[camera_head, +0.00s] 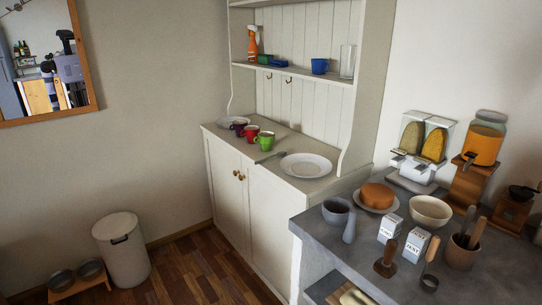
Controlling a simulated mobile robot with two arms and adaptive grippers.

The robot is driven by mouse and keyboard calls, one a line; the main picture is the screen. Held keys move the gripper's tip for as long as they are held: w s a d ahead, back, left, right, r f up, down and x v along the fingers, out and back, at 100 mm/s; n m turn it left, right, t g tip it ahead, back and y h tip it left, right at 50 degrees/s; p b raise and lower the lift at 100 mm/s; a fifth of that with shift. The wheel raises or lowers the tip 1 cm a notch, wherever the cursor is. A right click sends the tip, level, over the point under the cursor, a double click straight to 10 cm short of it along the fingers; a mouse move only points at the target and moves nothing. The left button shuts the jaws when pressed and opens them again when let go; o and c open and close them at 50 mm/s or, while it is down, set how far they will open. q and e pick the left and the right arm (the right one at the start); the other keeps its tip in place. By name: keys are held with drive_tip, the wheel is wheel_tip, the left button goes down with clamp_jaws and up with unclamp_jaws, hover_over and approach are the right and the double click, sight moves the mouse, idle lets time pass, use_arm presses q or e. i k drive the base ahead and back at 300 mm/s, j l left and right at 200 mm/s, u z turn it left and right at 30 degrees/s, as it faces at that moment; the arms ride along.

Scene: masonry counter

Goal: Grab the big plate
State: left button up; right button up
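A big white plate (306,166) lies flat on the right part of the cream cabinet's top (272,162), close to its front edge. It looks empty. A second, smaller-looking white plate (229,123) lies at the far left end of the same top, partly behind the mugs. Another plate (363,206) stands on the grey counter under an orange round cake. Neither of my grippers shows directly in the view.
Shelves (300,75) rise behind. The grey counter (338,248) at right is crowded. A white bin (122,250) stands on otherwise mostly clear floor.

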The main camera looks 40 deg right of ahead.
sight(299, 165)
drive_tip(key=i+z, duration=0.2)
drive_tip(key=i, duration=0.25)
drive_tip(key=i+j+z, duration=0.2)
drive_tip(key=i, duration=0.25)
drive_tip(key=i+j+z, duration=0.25)
drive_tip(key=i, duration=0.2)
drive_tip(key=i+j+z, duration=0.2)
drive_tip(key=i, duration=0.25)
